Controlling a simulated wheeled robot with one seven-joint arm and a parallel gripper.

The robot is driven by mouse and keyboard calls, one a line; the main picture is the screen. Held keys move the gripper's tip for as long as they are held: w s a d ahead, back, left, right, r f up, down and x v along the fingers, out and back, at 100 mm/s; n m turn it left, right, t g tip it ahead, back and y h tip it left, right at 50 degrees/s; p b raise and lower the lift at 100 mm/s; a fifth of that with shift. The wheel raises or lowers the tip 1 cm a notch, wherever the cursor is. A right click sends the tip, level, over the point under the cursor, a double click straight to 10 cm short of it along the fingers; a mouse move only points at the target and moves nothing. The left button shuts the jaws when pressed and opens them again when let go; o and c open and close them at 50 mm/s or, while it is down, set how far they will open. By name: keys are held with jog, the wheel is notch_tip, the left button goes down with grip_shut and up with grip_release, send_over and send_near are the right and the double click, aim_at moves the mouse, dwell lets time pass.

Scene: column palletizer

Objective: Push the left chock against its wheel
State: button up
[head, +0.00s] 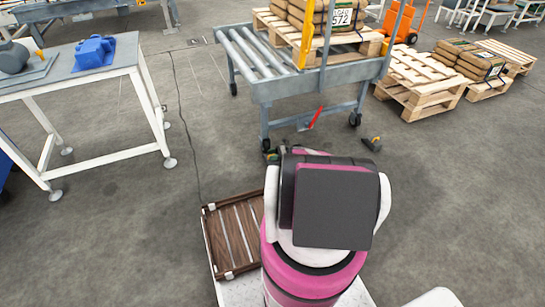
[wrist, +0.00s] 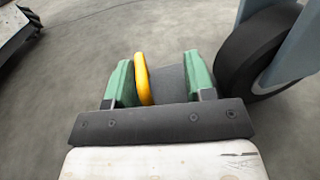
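The left chock, grey with a yellow handle (wrist: 142,80), lies between the green fingers of my gripper (wrist: 160,80) in the wrist view. In the head view, my gripper (head: 272,155) shows only as a bit of green beside the left leg of the roller cart; my arm hides the chock. The other chock (head: 372,144), grey with yellow, lies on the floor near the right wheel (head: 354,119).
The roller cart (head: 315,85) carries a pallet of sacks (head: 325,20); a red lever (head: 316,117) hangs below. A white-legged table (head: 100,80) stands left and wooden pallets (head: 420,80) right. A cable (head: 180,110) crosses the floor. Open floor lies between table and cart.

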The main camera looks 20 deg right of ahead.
jog(key=o, duration=0.3)
jog(key=shift+w+d+f, duration=0.1)
jog(key=shift+w+f, duration=0.1)
jog(key=shift+w, duration=0.25)
jog(key=shift+s, duration=0.1)
jog(key=shift+s, duration=0.2)
jog(key=d, duration=0.3)
jog(key=s+d, duration=0.1)
jog(key=d, duration=0.6)
jog(key=shift+s+d, duration=0.25)
jog(key=shift+s, duration=0.1)
jog(key=shift+r, duration=0.1)
